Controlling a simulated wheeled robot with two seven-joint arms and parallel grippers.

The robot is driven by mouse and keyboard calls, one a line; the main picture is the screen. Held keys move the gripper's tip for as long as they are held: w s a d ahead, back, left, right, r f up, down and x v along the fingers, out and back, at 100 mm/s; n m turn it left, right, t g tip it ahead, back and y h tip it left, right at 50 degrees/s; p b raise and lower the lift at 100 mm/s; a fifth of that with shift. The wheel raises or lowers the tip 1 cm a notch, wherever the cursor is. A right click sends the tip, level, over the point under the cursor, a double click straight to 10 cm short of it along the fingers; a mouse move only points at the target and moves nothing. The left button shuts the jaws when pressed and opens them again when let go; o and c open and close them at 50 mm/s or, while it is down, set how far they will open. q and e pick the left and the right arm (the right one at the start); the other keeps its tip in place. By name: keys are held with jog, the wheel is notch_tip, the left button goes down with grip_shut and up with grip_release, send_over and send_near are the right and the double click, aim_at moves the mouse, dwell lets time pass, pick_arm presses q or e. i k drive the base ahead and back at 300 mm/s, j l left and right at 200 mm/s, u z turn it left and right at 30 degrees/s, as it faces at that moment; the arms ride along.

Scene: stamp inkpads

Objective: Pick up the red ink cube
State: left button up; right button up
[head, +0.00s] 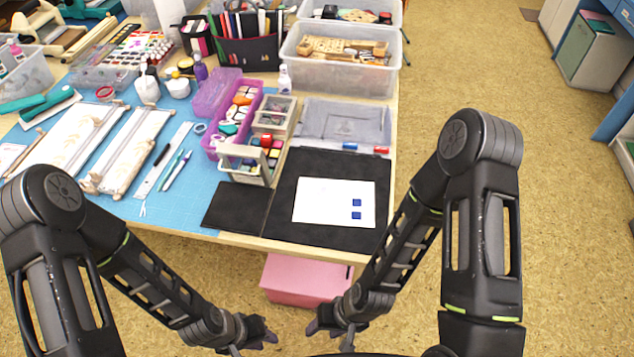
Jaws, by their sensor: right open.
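A small red block (381,150) lies at the back right edge of the black mat (285,228), beside a small blue block (349,146). A red cube (266,141) also shows at the caddy among several coloured cubes; I cannot tell which red piece is the ink cube. My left gripper (254,344) is low in front of the table, open and empty. My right gripper (330,335) is also low in front of the table, open and empty. Both are well apart from the red pieces.
The beige caddy (243,175) stands left of the mat. A grey lidded tray (345,119) lies behind it, and a clear bin (340,75) stands further back. A pink box (305,280) is below the table's front edge. The mat's front is clear.

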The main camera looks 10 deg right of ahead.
aim_at(267, 140)
jog(key=k+l+u, duration=0.2)
jog(key=u, duration=0.15)
jog(key=k+l+u, duration=0.2)
jog(key=u, duration=0.15)
jog(key=k+l+u, duration=0.1)
jog(key=k+u, duration=0.2)
jog(key=i, duration=0.1)
